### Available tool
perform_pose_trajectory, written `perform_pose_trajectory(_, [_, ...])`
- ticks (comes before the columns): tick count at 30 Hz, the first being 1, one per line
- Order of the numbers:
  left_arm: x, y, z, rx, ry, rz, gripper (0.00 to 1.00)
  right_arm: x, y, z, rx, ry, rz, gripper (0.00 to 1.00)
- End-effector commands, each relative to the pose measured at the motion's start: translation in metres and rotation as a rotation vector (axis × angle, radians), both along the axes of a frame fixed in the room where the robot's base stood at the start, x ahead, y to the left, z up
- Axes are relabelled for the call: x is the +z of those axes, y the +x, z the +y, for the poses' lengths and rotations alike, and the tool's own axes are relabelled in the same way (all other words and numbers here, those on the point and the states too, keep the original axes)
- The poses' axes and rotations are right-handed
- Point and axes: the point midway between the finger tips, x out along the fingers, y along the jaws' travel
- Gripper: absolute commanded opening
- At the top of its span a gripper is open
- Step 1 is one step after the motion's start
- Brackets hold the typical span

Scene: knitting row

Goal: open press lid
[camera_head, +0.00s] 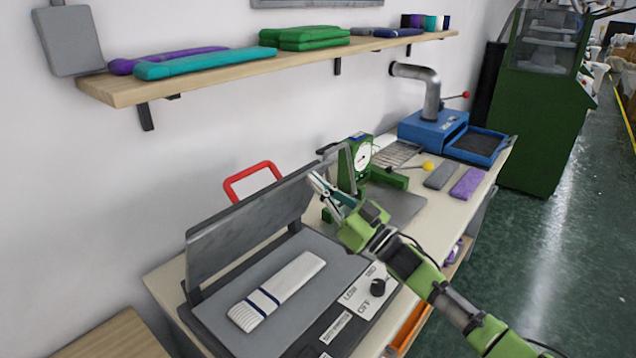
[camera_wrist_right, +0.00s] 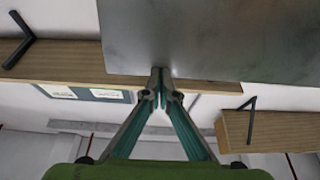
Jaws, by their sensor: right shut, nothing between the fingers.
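The press (camera_head: 325,258) stands at the near end of the table, its grey lid (camera_head: 250,228) raised and tilted back toward the wall. A red handle (camera_head: 253,176) shows above the lid's back edge. A folded white knit piece with dark stripes (camera_head: 277,290) lies on the press bed. My right gripper (camera_head: 318,184) is at the lid's upper right corner, fingers shut and empty. In the right wrist view, the fingertips (camera_wrist_right: 160,73) meet at the lower edge of the grey plate (camera_wrist_right: 205,38); whether they touch it I cannot tell. My left gripper is not in view.
A blue machine with a pipe (camera_head: 432,128) is farther along the table. A wooden shelf (camera_head: 250,64) with folded knits runs above. A knob marked OFF (camera_head: 378,287) is on the press front.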

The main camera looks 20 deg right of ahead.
Motion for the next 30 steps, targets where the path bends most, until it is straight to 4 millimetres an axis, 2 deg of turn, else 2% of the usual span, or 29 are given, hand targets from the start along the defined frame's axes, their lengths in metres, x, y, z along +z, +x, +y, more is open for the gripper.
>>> perform_pose_trajectory(8, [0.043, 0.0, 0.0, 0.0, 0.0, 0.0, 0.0, 0.024, 0.016, 0.01, -0.001, -0.054, 0.074, 0.0])
perform_pose_trajectory(12, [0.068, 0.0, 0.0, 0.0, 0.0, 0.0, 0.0, 0.034, 0.031, 0.02, -0.001, -0.1, 0.141, 0.0])
perform_pose_trajectory(15, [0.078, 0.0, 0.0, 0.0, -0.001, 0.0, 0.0, 0.038, 0.043, 0.027, -0.002, -0.137, 0.192, 0.0])
perform_pose_trajectory(19, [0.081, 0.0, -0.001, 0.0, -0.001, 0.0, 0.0, 0.037, 0.059, 0.04, -0.001, -0.131, 0.199, 0.0])
perform_pose_trajectory(30, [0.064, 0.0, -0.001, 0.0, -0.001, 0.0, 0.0, 0.042, 0.101, 0.067, 0.0, -0.132, 0.197, 0.0])
